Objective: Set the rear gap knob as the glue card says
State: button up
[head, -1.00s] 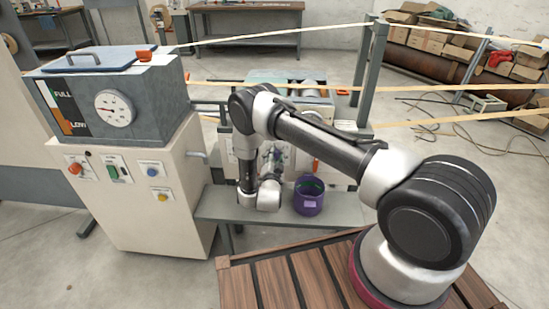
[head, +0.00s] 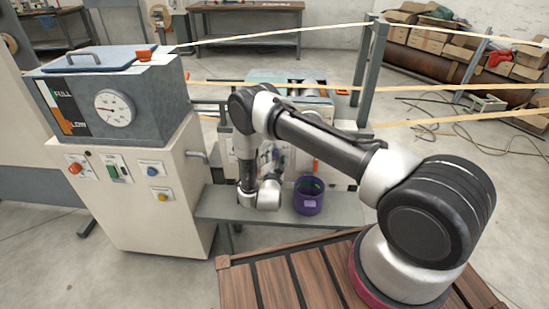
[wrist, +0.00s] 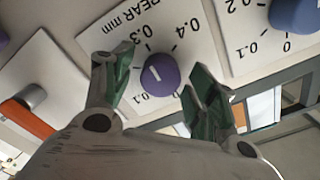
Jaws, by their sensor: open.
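The rear gap knob (wrist: 160,75) is purple with a short white pointer line. It sits on a white dial plate (wrist: 180,28) marked "REAR mm", seen upside down in the wrist view. The 0.1, 0.3 and 0.4 marks show; the left finger covers part of the scale. The pointer leans up and left, towards the 0.3 side; its exact reading is unclear. My gripper (wrist: 158,78) is open, with one green-padded finger on each side of the knob and visible gaps between. In the head view, my arm hides the knob. I cannot make out a glue card.
A second dial with a blue knob (wrist: 296,14) lies at the right in the wrist view. A red lever (wrist: 27,118) is at the left. In the head view, a purple pot (head: 308,196) stands on the grey shelf (head: 340,212), beside my wrist. The control cabinet (head: 140,205) is to the left.

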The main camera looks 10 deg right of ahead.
jog(key=shift+s, duration=0.1)
jog(key=v, duration=1.1)
jog(key=shift+s, duration=0.35)
jog(key=shift+a, duration=0.2)
